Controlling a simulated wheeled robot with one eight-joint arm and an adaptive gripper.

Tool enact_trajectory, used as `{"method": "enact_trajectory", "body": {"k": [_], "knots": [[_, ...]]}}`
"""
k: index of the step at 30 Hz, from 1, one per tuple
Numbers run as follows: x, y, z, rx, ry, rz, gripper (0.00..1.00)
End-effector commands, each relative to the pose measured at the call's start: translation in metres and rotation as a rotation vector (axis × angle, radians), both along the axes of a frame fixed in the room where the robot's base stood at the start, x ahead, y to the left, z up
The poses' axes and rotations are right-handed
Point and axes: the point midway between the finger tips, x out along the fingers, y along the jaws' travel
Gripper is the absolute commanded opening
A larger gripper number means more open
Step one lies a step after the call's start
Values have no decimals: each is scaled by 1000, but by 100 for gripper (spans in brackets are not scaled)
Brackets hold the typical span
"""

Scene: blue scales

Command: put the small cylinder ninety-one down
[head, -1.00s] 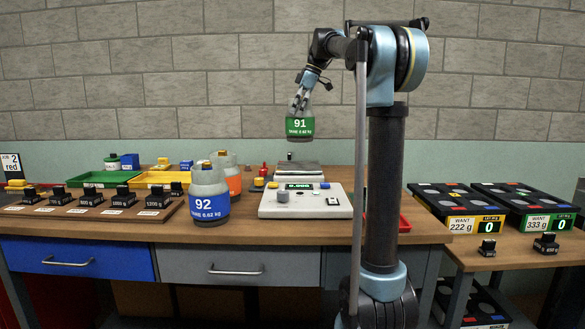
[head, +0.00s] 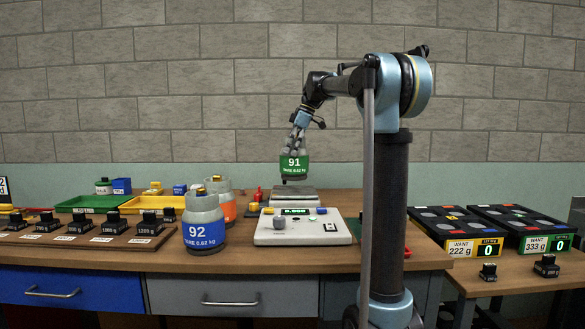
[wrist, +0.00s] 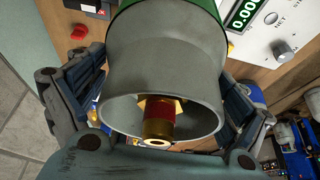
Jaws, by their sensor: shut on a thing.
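The small cylinder ninety-one (head: 294,168) is grey with a green band reading 91 and a tare of 0.62 kg. My gripper (head: 299,141) is shut on its top collar and holds it upright, just above the scale's grey plate (head: 294,193). I cannot tell for sure whether its base touches the plate. In the wrist view the cylinder's grey collar (wrist: 165,70) and brass valve (wrist: 159,120) fill the middle, with my gripper's fingers (wrist: 157,100) on both sides. The white scale console (head: 285,233) in front has a green lit display.
Cylinder 92 (head: 203,225), with a blue band, stands left of the console, and an orange-banded cylinder (head: 221,200) is behind it. Black weights (head: 112,222) stand on a wooden board at the left. Black trays (head: 460,222) lie on the right bench.

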Motion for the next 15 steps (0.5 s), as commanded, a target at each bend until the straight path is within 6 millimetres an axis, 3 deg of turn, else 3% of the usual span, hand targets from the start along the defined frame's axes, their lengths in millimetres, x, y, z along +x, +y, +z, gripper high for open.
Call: {"method": "enact_trajectory", "body": {"k": [8,15], "knots": [[0,0,-16,0,0,-1,38],[0,0,-43,1,0,-1,38]]}}
